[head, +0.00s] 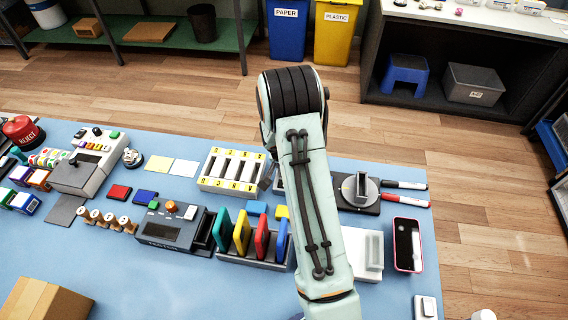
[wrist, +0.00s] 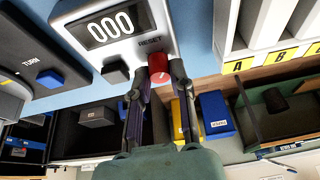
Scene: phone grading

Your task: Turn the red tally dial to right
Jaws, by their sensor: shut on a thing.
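The red tally dial (wrist: 157,63) is on the front of a grey tally counter (wrist: 168,30) in the wrist view, just below the word RESET. The counter's display reads 000. My gripper (wrist: 164,72) is shut on the dial, with its two fingers at the dial's sides. Which way the dial is turned cannot be told. In the head view my arm hides the dial, the fingertips and nearly all of the counter.
A black unit marked TURN (wrist: 40,55) stands beside the counter. On its other side is a white slotted rack (wrist: 270,40) with yellow letter labels. In the head view a phone (head: 407,244) and two markers (head: 405,185) lie right of my arm. Coloured upright pieces (head: 243,232) stand left.

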